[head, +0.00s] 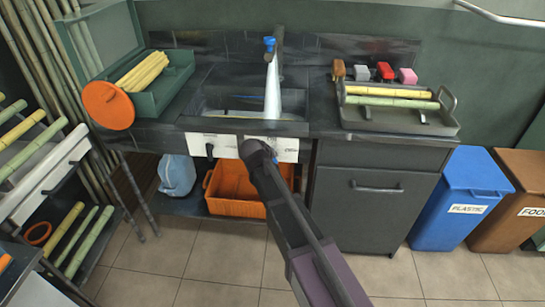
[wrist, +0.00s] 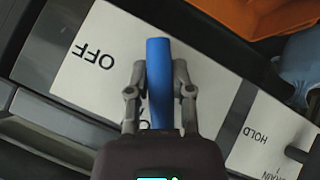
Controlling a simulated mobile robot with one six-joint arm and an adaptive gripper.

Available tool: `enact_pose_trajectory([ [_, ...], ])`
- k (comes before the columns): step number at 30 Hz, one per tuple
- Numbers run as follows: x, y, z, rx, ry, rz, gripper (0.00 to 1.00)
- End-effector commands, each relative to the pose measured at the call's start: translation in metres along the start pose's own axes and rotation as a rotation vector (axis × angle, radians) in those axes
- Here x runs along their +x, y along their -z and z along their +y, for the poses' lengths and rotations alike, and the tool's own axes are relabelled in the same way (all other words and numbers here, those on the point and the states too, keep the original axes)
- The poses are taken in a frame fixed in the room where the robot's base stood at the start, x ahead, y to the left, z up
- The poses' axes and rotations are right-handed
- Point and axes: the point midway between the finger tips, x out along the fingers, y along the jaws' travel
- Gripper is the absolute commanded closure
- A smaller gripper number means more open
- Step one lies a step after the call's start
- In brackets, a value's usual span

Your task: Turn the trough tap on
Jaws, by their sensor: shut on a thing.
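My gripper (wrist: 159,70) is shut on a blue lever (wrist: 158,52), with one finger on each side of it. The lever stands over a white plate (wrist: 88,75) marked OFF, and its tip points away from the OFF word. A tap with a blue part (head: 269,43) stands behind the trough. A pale column (head: 272,92), looking like running water, drops from it into the trough.
A second white plate (wrist: 250,135) reads HOLD and DRAIN. An orange crate (head: 235,190) and a blue jug (head: 176,175) sit under the trough. A tray with cane (head: 400,122) lies on the right counter. Blue (head: 455,205) and brown (head: 510,190) bins stand right.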

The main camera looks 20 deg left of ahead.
Motion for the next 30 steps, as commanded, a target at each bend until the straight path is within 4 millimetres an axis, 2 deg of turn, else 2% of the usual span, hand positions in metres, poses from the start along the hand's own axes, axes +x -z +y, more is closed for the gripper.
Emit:
enact_pose_trajectory([
  [3,0.001,0.004,-0.001,-0.003,-0.001,0.007,1.0],
  [4,0.001,0.004,-0.001,-0.003,-0.001,0.007,0.62],
  [6,0.001,0.003,-0.001,-0.003,-0.001,0.006,0.41],
  [7,0.001,0.003,-0.001,-0.003,-0.001,0.005,0.36],
  [23,0.0,0.001,0.0,-0.002,-0.001,0.002,0.36],
  [30,0.0,-0.009,0.006,0.012,0.002,-0.024,0.36],
])
